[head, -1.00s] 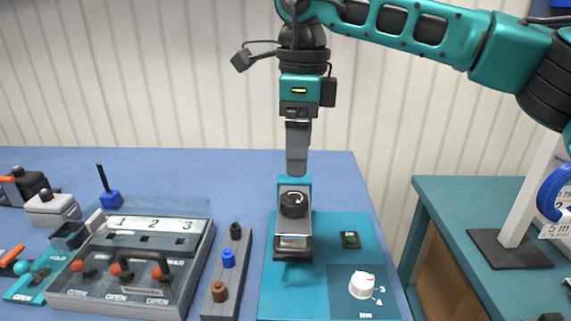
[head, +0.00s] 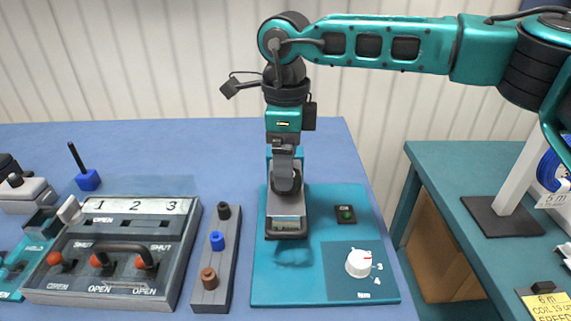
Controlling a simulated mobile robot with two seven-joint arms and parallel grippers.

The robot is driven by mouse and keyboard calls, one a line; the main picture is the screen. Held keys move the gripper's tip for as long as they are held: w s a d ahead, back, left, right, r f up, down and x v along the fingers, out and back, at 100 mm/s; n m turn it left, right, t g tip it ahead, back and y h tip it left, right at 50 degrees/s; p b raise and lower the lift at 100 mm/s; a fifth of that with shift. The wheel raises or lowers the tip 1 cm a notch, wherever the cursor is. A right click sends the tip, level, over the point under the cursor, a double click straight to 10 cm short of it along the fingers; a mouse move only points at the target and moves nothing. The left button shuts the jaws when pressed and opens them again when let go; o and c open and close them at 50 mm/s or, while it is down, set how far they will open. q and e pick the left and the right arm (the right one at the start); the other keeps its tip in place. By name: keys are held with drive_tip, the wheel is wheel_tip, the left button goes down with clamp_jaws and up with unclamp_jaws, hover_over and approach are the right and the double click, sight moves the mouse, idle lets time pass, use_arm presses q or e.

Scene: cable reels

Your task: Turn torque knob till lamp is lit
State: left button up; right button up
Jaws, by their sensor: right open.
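A teal torque unit (head: 325,287) stands on the blue table. My left gripper is out of view.
Left of the unit is a grey strip (head: 211,286) with black, blue and brown pegs. Further left is a grey switch panel (head: 130,208) with orange-knobbed levers. A second teal table (head: 440,165) stands at right, across a gap, with a reel stand.

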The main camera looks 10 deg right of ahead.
drive_tip(key=shift+f, duration=1)
drive_tip(key=c, duration=1.1)
